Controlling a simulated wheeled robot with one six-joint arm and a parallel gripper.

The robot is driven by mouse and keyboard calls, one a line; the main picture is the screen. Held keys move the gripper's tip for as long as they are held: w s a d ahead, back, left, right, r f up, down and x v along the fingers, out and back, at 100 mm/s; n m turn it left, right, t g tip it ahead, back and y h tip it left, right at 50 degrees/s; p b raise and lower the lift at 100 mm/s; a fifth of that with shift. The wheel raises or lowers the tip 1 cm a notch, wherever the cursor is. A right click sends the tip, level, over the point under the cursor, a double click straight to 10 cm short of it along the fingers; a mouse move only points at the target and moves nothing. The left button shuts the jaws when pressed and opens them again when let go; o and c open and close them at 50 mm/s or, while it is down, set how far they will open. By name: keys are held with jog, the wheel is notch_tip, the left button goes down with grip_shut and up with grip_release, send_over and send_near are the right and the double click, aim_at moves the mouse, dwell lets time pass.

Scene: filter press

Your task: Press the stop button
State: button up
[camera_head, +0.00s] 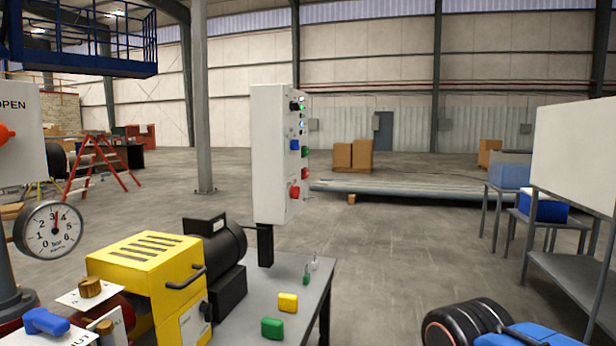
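A white control box (275,150) stands on a short black post at the back of a grey table. Its button face is turned to the right and seen at a steep slant. On that face are a black knob, small green and blue lights, a blue button (295,145), a green button (305,153), a small red button (305,173) and a larger red piece (294,191) near the bottom. Labels are too small to read, so I cannot tell which red one is the stop button. My gripper is not in view; nothing touches the box.
The grey table (312,287) carries a yellow machine (147,262), a black motor, and green (272,328) and yellow (288,302) blocks. A pressure gauge (48,230) is at left. Open floor lies right of the box.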

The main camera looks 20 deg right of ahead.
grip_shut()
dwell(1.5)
